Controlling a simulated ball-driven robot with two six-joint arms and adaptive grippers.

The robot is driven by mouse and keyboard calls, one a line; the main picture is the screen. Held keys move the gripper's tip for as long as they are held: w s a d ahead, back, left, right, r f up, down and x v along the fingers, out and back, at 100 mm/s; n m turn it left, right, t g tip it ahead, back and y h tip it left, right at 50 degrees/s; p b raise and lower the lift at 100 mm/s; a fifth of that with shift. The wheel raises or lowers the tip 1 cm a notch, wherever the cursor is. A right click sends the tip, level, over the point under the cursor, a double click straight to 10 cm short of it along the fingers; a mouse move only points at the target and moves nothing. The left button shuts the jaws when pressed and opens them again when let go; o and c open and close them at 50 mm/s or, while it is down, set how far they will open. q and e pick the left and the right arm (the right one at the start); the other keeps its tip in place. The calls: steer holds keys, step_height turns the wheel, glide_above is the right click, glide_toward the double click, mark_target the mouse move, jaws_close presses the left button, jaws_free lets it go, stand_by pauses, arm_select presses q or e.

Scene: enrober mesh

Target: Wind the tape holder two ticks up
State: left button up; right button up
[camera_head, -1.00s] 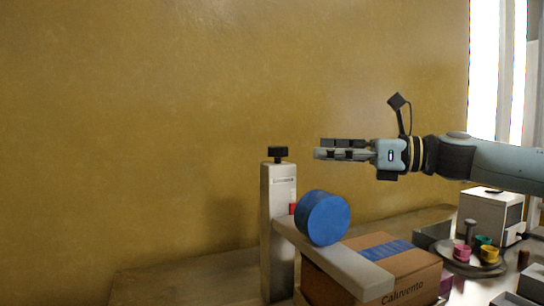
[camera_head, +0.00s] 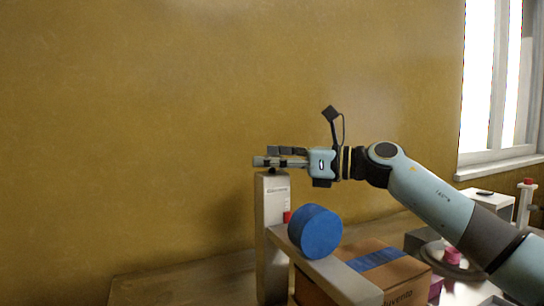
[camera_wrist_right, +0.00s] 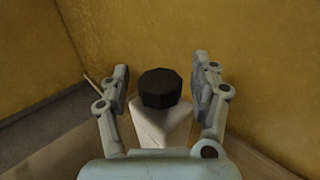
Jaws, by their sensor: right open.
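The tape holder is a light grey upright post (camera_head: 271,235) with a grey arm (camera_head: 335,277) reaching toward the front right. A blue tape roll (camera_head: 315,231) sits on it, and a small red part (camera_head: 287,216) shows beside the post. Its black knob (camera_wrist_right: 160,88) tops the post and shows in the right wrist view; in the head view the gripper hides most of it. My right gripper (camera_head: 268,161) is open at the post's top. In the wrist view its fingers (camera_wrist_right: 164,86) stand either side of the knob, with a gap on both sides. My left gripper is out of view.
A cardboard box (camera_head: 400,272) with blue tape on top stands beneath the holder's arm. A round tray with a pink cup (camera_head: 452,257) and a white box (camera_head: 490,203) are at the right. The table's left part (camera_head: 190,283) is clear.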

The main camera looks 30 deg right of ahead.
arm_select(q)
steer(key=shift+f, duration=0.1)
arm_select(e)
steer(key=c, duration=1.2)
arm_select(q)
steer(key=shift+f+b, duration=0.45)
steer(key=shift+b, duration=0.05)
arm_select(e)
steer(key=shift+y, duration=0.3)
